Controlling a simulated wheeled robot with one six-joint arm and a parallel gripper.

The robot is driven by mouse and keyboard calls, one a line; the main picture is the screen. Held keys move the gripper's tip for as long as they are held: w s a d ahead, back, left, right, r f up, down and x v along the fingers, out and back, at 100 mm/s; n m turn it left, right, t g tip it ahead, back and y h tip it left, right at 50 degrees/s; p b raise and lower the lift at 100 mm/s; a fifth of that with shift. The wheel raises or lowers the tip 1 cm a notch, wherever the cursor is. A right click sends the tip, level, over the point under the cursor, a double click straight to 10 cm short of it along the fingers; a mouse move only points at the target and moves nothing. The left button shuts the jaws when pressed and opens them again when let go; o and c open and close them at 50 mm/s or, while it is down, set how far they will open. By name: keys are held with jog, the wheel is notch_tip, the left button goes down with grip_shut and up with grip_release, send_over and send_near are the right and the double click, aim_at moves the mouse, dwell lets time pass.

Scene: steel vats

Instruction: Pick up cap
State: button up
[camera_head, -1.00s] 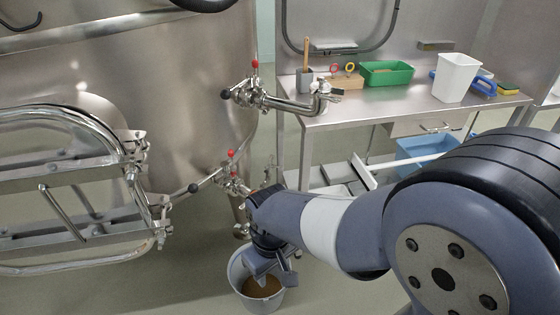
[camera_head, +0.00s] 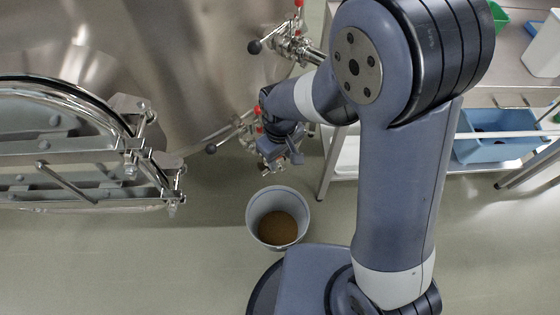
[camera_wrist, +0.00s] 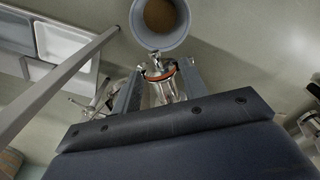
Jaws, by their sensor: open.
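My gripper (camera_head: 282,160) is at the lower valve outlet of the steel vat, above the bucket. In the wrist view my gripper (camera_wrist: 160,84) has its two fingers apart, one on each side of a shiny metal fitting (camera_wrist: 164,90). The fitting has an orange-red ring (camera_wrist: 160,73) and a small clamp (camera_wrist: 155,60) at its far end. The cap is not clearly distinct from this metalwork. I cannot tell whether the fingers touch the fitting. In the head view my wrist and gripper hide most of the outlet.
A grey bucket (camera_head: 253,222) with brown contents stands on the floor below; it also shows in the wrist view (camera_wrist: 188,25). The vat (camera_head: 190,75) and its hinged door (camera_head: 65,150) are left. A steel table (camera_head: 510,75) and blue bin (camera_head: 490,148) are right.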

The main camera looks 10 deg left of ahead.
aim_at(282, 167)
jog(key=shift+w+d+f, duration=0.1)
jog(key=shift+w+f, duration=0.05)
jog(key=shift+f, duration=1.3)
jog(key=shift+w+d+f, duration=0.1)
jog(key=shift+w+f, duration=0.05)
jog(key=shift+f, duration=1.3)
jog(key=shift+c, duration=0.2)
grip_shut()
